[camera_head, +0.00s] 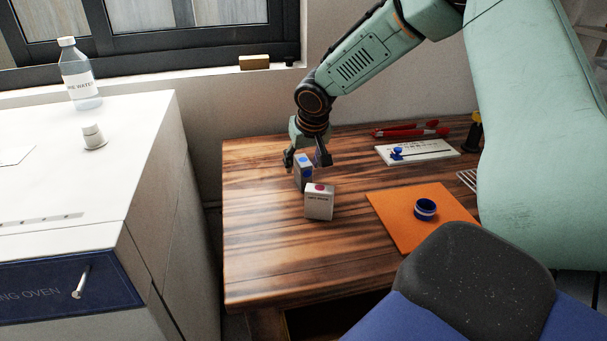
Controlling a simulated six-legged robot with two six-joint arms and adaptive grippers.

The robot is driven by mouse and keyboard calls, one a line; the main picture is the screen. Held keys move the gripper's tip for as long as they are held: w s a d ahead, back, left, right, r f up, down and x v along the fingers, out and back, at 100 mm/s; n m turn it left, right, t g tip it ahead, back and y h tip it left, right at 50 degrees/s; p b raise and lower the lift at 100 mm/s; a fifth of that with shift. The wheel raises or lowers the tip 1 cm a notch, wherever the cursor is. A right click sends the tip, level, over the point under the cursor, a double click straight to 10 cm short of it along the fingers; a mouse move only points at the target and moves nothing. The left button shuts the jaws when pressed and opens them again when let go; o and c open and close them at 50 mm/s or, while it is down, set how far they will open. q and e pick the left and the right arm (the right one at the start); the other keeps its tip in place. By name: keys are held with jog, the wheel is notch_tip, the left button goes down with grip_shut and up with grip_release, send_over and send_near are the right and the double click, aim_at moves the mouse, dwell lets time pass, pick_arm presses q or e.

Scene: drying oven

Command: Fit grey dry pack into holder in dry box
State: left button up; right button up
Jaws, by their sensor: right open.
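A small grey pack (304,178) with a blue dot on top stands upright on the wooden table near its left side. My right gripper (305,159) points down over it, open, with one finger on each side of its top. I cannot tell whether the fingers touch it. A whiter pack (319,206) with a pink dot stands just in front and hides part of the grey pack. I cannot make out a dry box or its holder in this view. My left gripper is not in view.
The wooden table (270,250) is clear at front left. Red-handled tools (410,131) and a white board (430,149) lie behind. The white drying oven (60,215) stands left.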

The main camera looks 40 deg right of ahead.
jog(key=shift+w+f, duration=0.1)
jog(key=shift+c, duration=1.3)
jog(key=shift+a, duration=0.1)
jog(key=c, duration=0.3)
grip_shut()
